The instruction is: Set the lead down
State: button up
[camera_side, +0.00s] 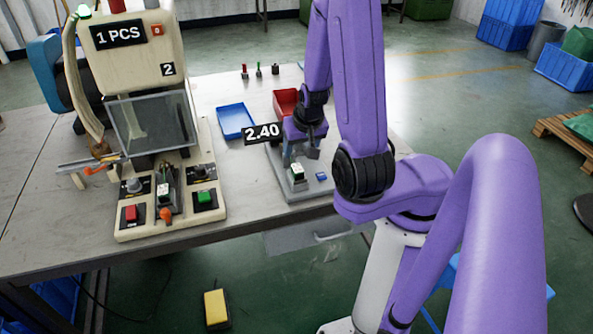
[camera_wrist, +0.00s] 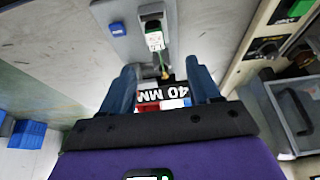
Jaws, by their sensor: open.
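My gripper (camera_side: 301,152) is open above the grey test plate (camera_side: 318,188), its fingers pointing down. In the wrist view its two dark blue fingers (camera_wrist: 165,82) stand apart. A small white block (camera_side: 297,173) sits upright in a dark holder on the plate; it also shows in the wrist view (camera_wrist: 154,40). A thin green lead (camera_wrist: 164,62) runs from the block toward the space between my fingers. Its near end looks yellowish, and I cannot tell whether it touches anything. In the side view the lead is too small to make out.
A blue tray (camera_side: 236,121) and a red tray (camera_side: 286,102) lie behind the plate. The moulding machine (camera_side: 150,130) stands to the left, with red (camera_side: 130,213) and green (camera_side: 205,197) buttons. A small blue block (camera_side: 321,176) is on the plate. A "2.40" label floats beside my gripper.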

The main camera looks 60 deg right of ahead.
send_over(297, 168)
jog(key=s+a, duration=0.1)
jog(key=a, duration=0.1)
jog(key=shift+s+a+f, duration=0.1)
jog(key=shift+f, duration=1.35)
jog(key=shift+s+f, duration=0.1)
jog(key=shift+f, duration=1.3)
jog(key=shift+s+d+x, duration=0.15)
jog(key=shift+x, duration=1.15)
jog(key=shift+s+d+x, duration=0.1)
jog(key=shift+d+x, duration=0.05)
jog(key=shift+x, duration=1.2)
grip_shut()
